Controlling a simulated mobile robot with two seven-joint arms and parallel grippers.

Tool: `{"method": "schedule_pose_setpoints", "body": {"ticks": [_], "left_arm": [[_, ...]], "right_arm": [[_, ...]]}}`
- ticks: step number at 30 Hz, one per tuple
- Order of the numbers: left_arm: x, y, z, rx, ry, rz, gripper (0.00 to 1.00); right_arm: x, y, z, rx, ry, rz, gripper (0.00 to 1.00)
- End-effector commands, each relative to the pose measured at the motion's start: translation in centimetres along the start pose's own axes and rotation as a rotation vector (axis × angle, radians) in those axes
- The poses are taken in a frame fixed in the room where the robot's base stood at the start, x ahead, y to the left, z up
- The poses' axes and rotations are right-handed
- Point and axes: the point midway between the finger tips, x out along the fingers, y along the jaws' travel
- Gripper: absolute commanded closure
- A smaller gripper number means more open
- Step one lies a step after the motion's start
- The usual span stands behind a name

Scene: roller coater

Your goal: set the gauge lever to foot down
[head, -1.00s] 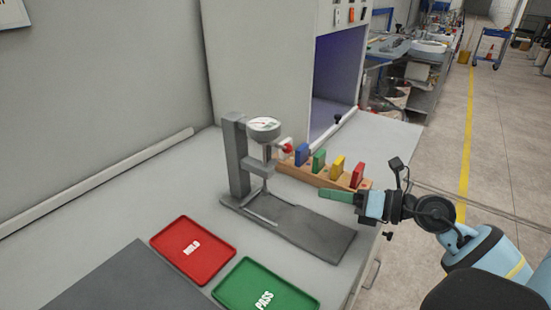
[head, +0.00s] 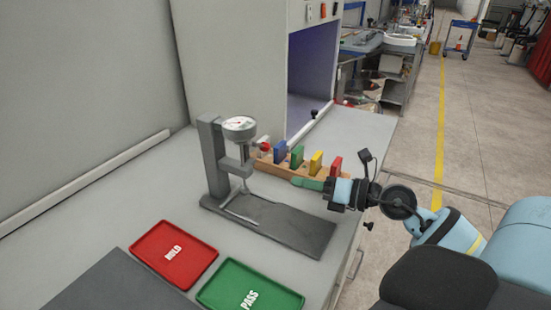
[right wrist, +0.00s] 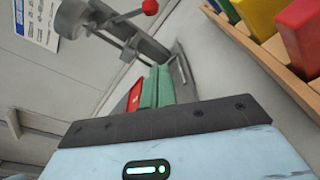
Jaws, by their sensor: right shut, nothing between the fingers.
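The grey gauge stand (head: 214,165) is upright on the bench, with a round dial (head: 239,126) on top and a thin spindle below. Its gauge lever has a red ball (head: 264,146) and sticks out right of the dial; in the right wrist view the lever rod (right wrist: 128,16) and ball (right wrist: 150,7) show at the top. My right gripper (head: 294,181), with green fingers, is shut and empty, right of the stand and lower than the ball, apart from it. Its fingers (right wrist: 157,76) point towards the stand. Whether the foot touches the base is too small to tell. My left gripper is out of view.
A wooden rack (head: 266,164) with coloured blocks stands close behind my right gripper. A red tray (head: 174,279) and a green PASS tray (head: 226,296) lie in front of the stand. A grey cabinet (head: 235,60) stands behind.

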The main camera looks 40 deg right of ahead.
Motion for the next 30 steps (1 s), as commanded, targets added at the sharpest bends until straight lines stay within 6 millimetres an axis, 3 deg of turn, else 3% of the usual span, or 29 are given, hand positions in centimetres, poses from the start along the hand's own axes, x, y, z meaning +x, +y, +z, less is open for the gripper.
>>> {"method": "schedule_pose_setpoints", "body": {"ticks": [15,21,30], "left_arm": [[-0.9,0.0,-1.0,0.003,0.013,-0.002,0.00],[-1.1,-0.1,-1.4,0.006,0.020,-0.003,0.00],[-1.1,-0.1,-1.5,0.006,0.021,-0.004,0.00]], "right_arm": [[7.6,0.1,0.2,0.000,-0.003,0.002,1.00],[8.0,0.1,3.0,-0.002,-0.002,0.001,1.00],[8.2,0.0,3.9,0.000,0.001,0.000,1.00]]}}
